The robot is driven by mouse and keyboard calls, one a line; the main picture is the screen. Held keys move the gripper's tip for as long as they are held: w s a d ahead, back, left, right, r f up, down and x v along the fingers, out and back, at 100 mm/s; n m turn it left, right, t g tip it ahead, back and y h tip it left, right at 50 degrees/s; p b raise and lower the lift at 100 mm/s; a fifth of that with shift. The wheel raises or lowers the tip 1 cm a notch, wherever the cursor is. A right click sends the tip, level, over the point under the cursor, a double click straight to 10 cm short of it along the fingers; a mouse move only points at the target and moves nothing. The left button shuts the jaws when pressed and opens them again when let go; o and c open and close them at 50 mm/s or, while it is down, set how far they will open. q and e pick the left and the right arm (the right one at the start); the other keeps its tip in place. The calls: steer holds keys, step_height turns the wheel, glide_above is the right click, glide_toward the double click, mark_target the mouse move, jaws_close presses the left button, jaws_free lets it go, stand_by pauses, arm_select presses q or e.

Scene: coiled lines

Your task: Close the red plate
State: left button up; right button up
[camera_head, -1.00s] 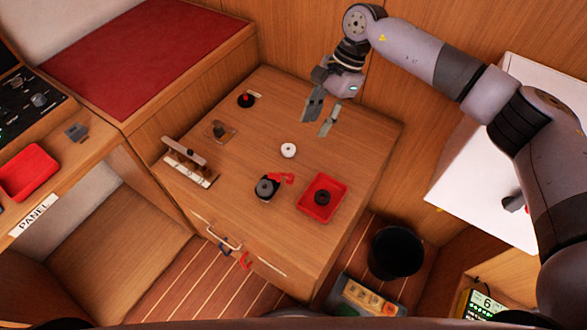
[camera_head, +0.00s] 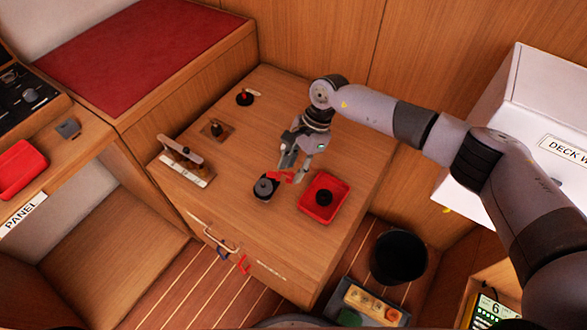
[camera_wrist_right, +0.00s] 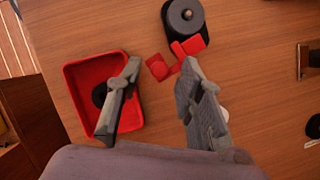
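A small red plate-like piece (camera_head: 287,177) juts from the right side of a black base with a round grey knob (camera_head: 264,187) on the wooden top. In the wrist view the red piece (camera_wrist_right: 189,46) touches the black base (camera_wrist_right: 184,20), and a second red block (camera_wrist_right: 158,67) sits at its free end. My right gripper (camera_head: 293,170) is open above this end. My left gripper is not in view.
A red tray (camera_head: 338,206) holding a black round part (camera_head: 323,197) lies close on the right. A rack with a bar (camera_head: 184,158) and a small brown plate with a peg (camera_head: 216,130) stand at left. A black bin (camera_head: 398,256) is on the floor.

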steer(key=shift+f, duration=0.2)
jaws_close()
stand_by(0.4)
